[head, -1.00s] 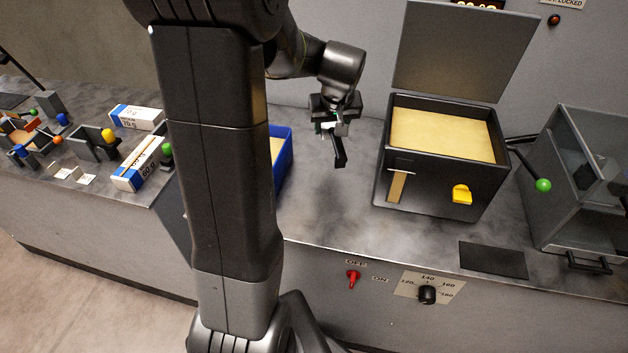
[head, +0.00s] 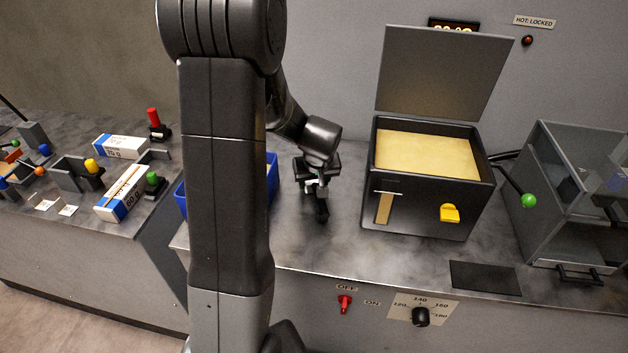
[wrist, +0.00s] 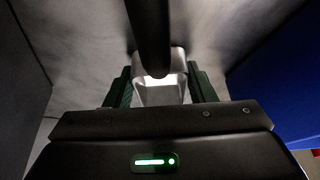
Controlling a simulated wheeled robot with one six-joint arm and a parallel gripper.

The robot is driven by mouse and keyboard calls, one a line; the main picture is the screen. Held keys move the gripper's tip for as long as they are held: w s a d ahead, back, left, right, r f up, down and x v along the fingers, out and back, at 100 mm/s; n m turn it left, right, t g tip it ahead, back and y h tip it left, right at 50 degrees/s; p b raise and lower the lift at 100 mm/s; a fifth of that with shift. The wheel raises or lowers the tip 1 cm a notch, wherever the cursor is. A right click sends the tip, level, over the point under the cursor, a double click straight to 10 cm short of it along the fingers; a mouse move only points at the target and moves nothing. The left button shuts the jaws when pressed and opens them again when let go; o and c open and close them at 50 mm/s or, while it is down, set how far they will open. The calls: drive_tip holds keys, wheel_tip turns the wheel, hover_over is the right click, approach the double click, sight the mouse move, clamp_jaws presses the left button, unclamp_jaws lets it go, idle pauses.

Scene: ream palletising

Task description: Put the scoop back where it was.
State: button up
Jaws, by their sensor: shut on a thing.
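My gripper (head: 318,186) is shut on the scoop (head: 321,210), above or near the bare grey counter between the blue bin and the open-lidded box. In the wrist view, the scoop's pale metal part (wrist: 160,85) sits between the two green-sided fingers, with a black bar-like part (wrist: 150,35) running away from it. In the head view only a small dark part of the scoop shows below the gripper. I cannot tell whether it touches the counter.
The blue bin (head: 272,178) stands left of my gripper, partly behind my arm. The box (head: 412,214) of pale yellow material stands to the right, its lid (head: 440,75) raised. A dark mat (head: 485,278) and a clear-sided machine (head: 560,190) are further right. Bare counter lies in front.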

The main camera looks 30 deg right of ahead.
drive_tip(key=shift+f, duration=0.2)
drive_tip(key=o, duration=1)
drive_tip(key=shift+r, duration=0.1)
drive_tip(key=shift+r, duration=0.4)
drive_tip(key=v, duration=1.1)
drive_tip(key=shift+s+r, duration=0.15)
drive_tip(key=shift+r, duration=0.05)
